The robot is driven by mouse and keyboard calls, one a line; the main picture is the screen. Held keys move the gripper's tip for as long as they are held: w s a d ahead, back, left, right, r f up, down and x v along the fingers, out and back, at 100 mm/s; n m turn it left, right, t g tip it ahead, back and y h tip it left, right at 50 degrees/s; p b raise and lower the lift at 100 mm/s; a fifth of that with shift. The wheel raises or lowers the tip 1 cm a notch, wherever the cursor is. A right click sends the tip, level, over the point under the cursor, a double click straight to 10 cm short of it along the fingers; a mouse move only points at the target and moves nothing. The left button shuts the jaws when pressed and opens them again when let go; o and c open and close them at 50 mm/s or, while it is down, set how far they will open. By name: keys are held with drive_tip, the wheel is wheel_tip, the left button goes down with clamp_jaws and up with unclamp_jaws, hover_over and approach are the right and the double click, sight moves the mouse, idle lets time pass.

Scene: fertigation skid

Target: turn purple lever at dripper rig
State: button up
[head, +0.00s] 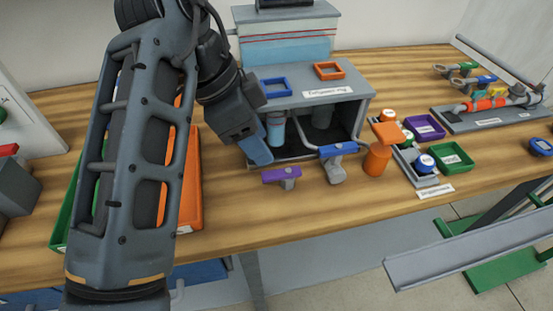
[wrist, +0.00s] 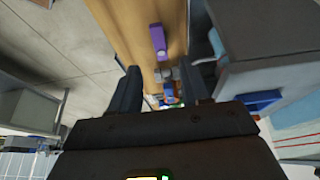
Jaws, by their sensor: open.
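The purple lever (head: 281,174) sits on a small grey valve body at the front of the grey dripper rig (head: 305,97), above the wooden bench. A blue lever (head: 338,149) on another grey valve stands to its right. My gripper (head: 258,152) is just left of and above the purple lever, apart from it; only part of its fingers shows there. In the wrist view my gripper (wrist: 160,70) is open and empty, with its two fingers spread. The purple lever (wrist: 158,42) shows beyond the fingertips, between their lines.
Purple (head: 425,128) and green (head: 450,157) trays lie farther right. A green bin (head: 65,210) and an orange bin (head: 190,205) are partly behind my arm. Bare bench lies in front of the rig.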

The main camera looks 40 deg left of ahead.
sight(281, 173)
drive_tip(key=b+x, duration=0.5)
drive_tip(key=x, duration=0.2)
drive_tip(key=shift+f, duration=0.4)
drive_tip(key=shift+w, duration=0.1)
drive_tip(key=shift+c, duration=0.2)
drive_tip(key=shift+d, duration=0.1)
clamp_jaws()
